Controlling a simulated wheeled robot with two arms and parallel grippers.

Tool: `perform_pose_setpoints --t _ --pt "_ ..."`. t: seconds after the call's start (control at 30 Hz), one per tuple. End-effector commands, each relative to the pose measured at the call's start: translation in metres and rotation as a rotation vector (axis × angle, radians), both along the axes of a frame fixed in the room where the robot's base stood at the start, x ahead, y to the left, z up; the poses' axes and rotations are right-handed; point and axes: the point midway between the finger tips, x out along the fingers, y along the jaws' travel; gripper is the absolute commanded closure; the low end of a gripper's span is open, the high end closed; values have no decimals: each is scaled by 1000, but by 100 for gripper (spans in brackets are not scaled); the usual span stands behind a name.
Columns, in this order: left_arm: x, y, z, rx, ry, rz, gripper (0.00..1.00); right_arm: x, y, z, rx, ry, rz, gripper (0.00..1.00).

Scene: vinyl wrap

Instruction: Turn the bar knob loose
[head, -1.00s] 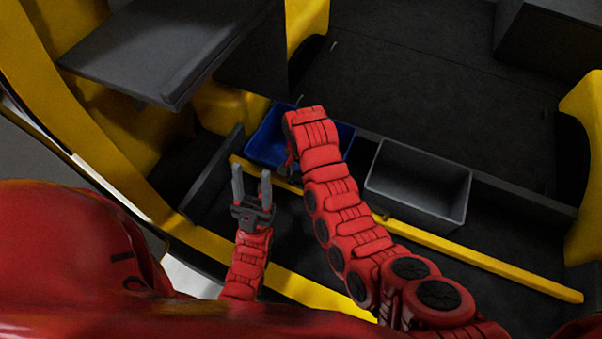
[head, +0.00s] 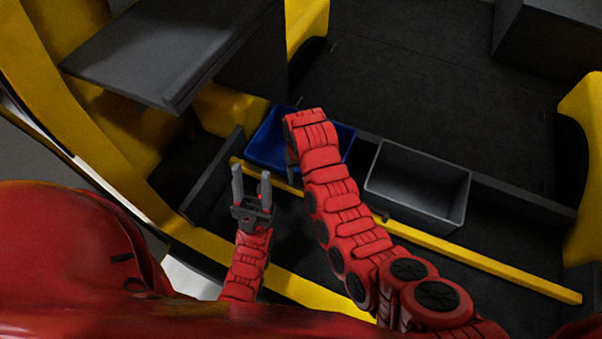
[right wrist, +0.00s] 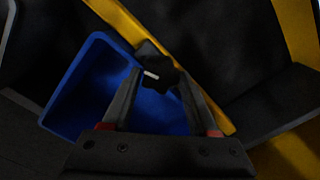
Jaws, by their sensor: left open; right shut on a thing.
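The black lobed bar knob (right wrist: 157,69) with a white mark sits beside the yellow bar (right wrist: 206,96) in the right wrist view. My right gripper (right wrist: 160,76) is shut on it, one finger on each side. In the head view my right forearm and wrist hide the knob and most of that gripper, over the blue bin's near side. My left gripper (head: 251,182) is open and empty, fingers pointing up the picture, left of the right arm and near the yellow bar (head: 440,246).
A blue bin (head: 268,146) lies behind my right wrist, and a grey bin (head: 418,185) stands to its right. A small dark fitting (head: 385,218) shows on the bar. A dark grey panel (head: 165,60) overhangs at upper left. The dark floor beyond the bins is clear.

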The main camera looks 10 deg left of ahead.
Motion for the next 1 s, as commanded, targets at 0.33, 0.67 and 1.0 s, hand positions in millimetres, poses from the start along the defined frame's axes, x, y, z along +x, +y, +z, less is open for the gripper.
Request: perform_pose_setpoints --t 0.33,0.67,1.0 --pt "0 0 4 0 0 0 50 0 0 0 1 -1 176 96" --pt "0 0 5 0 0 0 50 0 0 0 1 -2 225 96" --pt "0 0 5 0 0 0 50 0 0 0 1 -2 225 37"
